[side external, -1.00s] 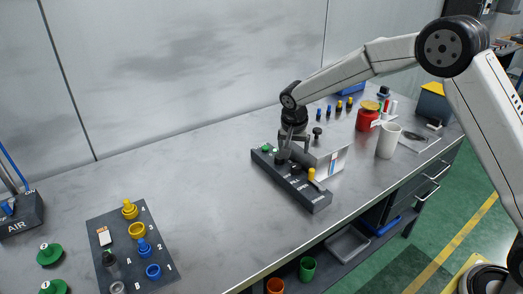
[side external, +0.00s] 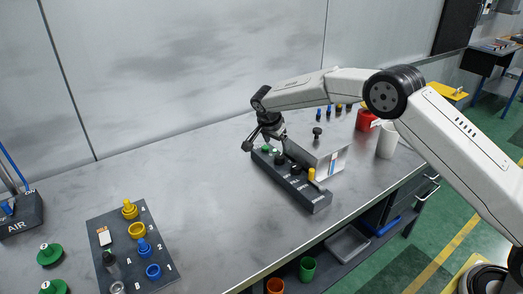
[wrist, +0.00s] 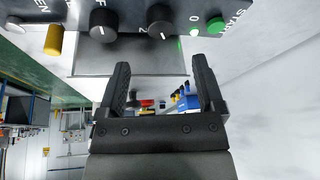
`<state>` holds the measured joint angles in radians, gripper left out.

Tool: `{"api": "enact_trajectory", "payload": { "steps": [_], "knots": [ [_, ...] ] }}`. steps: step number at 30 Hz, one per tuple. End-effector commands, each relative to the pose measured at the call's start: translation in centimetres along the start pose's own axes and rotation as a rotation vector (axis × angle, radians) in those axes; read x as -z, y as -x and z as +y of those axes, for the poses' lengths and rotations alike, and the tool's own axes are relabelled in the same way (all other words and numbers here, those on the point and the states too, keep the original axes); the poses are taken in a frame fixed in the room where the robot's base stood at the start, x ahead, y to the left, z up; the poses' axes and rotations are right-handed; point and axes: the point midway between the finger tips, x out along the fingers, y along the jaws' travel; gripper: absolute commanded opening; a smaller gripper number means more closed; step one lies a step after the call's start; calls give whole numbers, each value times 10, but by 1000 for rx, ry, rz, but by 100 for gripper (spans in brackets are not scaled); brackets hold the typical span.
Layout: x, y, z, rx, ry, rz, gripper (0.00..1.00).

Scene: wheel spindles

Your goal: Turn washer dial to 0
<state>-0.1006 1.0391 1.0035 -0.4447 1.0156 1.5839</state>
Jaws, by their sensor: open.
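The dark control box (side external: 318,203) lies on the bench with two black dials, a green button and a yellow knob on top. In the wrist view one black dial (wrist: 160,20) sits between the marks 2 and 0, with a white pointer line. A second black dial (wrist: 103,22) is beside it. Which one is labelled washer I cannot read. My gripper (side external: 265,143) is at the box's far left end, tilted. In the wrist view its fingers (wrist: 160,72) are spread with nothing between them, apart from the dials.
The green START button (wrist: 217,26) and a lit green lamp (wrist: 194,31) are close to the dials. The yellow knob (wrist: 54,39) is at the other end.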

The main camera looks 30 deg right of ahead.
Motion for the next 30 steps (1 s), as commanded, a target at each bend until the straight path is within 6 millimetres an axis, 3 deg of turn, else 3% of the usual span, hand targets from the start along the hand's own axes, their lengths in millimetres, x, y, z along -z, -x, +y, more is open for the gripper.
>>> {"api": "enact_trajectory", "payload": {
  "steps": [18,30],
  "knots": [
    [0,-62,0,1,1,-2,86],
    [0,-75,0,4,2,-2,86]
  ]
}}
